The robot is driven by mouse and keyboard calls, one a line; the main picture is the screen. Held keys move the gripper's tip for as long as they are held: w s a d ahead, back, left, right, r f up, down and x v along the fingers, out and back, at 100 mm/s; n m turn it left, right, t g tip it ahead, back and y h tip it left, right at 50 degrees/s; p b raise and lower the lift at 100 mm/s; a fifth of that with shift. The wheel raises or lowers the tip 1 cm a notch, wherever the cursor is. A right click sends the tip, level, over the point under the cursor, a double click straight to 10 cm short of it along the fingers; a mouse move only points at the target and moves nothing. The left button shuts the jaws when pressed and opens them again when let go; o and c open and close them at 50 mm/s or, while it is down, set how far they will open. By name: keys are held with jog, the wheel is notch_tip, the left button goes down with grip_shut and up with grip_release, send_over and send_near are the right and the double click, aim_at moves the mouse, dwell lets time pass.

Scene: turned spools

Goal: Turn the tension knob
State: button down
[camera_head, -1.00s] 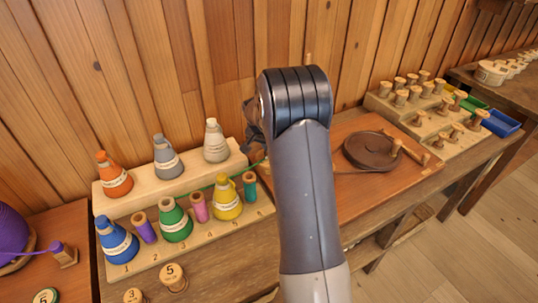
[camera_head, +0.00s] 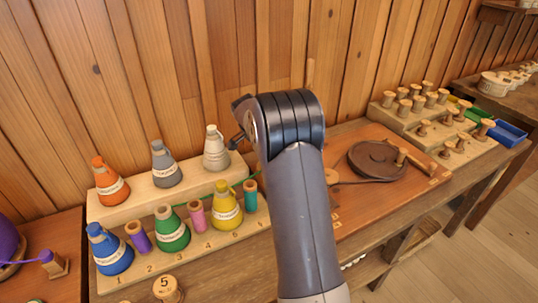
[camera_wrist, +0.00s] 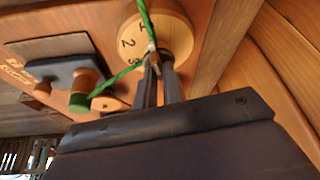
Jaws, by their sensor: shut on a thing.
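The tension knob (camera_wrist: 177,32) is a round light-wood dial numbered 1, 2 and 3 in the wrist view. My gripper (camera_wrist: 157,60) reaches over the dial's face, and its narrow dark fingers are shut on a small tan part of the knob. That part is mostly hidden between the fingertips. A green thread (camera_wrist: 122,73) runs to the fingertips, bends there and continues up across the dial. Whether it touches the fingers is unclear. In the head view my arm hides the fingertips. A tan disc (camera_head: 332,176) shows beside the arm there.
Beside the dial is a dark piece (camera_wrist: 60,72) with a green-ended peg (camera_wrist: 79,103). In the head view, colored thread cones stand on a stepped wooden rack (camera_head: 140,207) at left. A brown wheel (camera_head: 378,159) and a spool rack (camera_head: 470,157) lie right, with the wood wall close behind.

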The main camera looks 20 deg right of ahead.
jog(key=c, duration=1.5)
grip_release()
jog(key=v, duration=1.1)
jog(key=shift+f, duration=0.15)
jog(key=x, duration=1)
jog(key=shift+d+f, duration=0.2)
jog(key=shift+f, duration=0.15)
